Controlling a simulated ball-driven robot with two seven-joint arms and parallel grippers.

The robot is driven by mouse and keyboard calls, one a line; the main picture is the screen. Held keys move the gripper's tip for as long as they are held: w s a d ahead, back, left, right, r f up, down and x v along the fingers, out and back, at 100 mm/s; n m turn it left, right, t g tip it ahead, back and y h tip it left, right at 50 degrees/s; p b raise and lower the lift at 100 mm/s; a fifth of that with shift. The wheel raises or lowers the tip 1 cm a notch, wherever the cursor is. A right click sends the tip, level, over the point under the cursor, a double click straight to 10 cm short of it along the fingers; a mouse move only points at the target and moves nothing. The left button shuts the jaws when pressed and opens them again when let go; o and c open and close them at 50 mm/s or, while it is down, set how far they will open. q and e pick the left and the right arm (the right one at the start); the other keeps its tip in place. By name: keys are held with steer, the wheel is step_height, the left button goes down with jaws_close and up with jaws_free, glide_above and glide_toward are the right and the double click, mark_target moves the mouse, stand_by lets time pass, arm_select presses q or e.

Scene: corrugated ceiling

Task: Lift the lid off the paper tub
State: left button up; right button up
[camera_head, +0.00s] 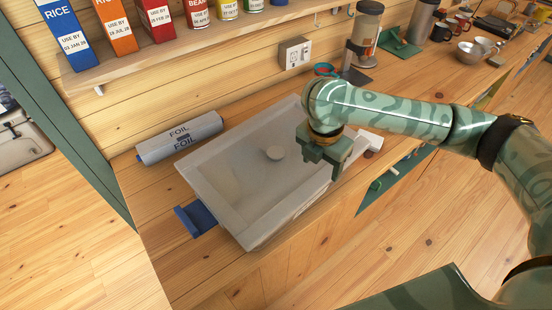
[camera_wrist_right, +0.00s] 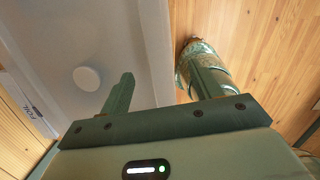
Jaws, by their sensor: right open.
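The paper tub (camera_head: 278,222) is a pale grey, translucent rectangular box on the wooden counter. Its flat lid (camera_head: 235,170) is on it, with a round pale knob (camera_head: 275,153) near the middle. The lid (camera_wrist_right: 70,30) and knob (camera_wrist_right: 87,78) also show in the right wrist view, the knob left of the fingers. My right gripper (camera_head: 325,163) is open and empty, above the tub's right side and to the right of the knob. It hides part of the lid there. My left gripper is not in view.
A foil roll (camera_head: 180,138) lies behind the tub at left. A blue piece (camera_head: 196,219) sticks out at the tub's left side. A white object (camera_head: 369,139) lies right of the gripper. A shelf of boxes and cans (camera_head: 165,46) runs above the counter.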

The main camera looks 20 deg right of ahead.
mark_target(317, 180)
step_height(317, 180, down, 5)
steer(key=shift+a+f+b, duration=0.1)
steer(key=shift+f+b, duration=0.1)
steer(key=shift+b, duration=0.85)
steer(key=shift+r, duration=0.1)
steer(key=c, duration=1.2)
steer(key=shift+o, duration=0.2)
